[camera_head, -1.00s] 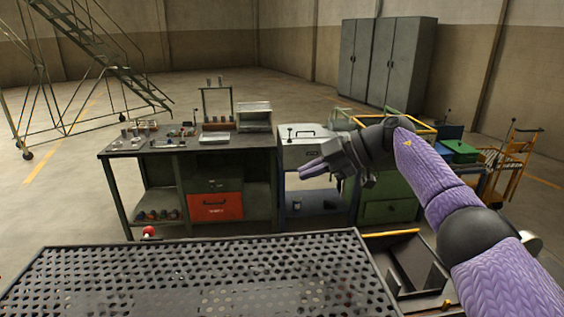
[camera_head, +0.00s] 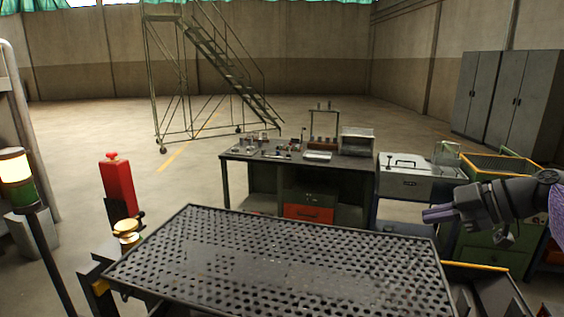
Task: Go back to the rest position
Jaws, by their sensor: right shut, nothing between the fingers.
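My right gripper (camera_head: 428,215) is at the right side of the head view, in the air beyond the right end of the perforated table. Its purple fingers point left and are shut with nothing between them. It appears in front of the green cabinet and below the grey box on its stand, apart from both. My left gripper does not show.
The perforated metal table (camera_head: 290,255) fills the near middle. Behind it stand a workbench (camera_head: 235,155) with small tools, a grey box (camera_head: 405,183) and a green cabinet (camera_head: 485,245). A red extinguisher (camera_head: 117,185) and a signal lamp (camera_head: 15,168) stand left. Open floor lies behind.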

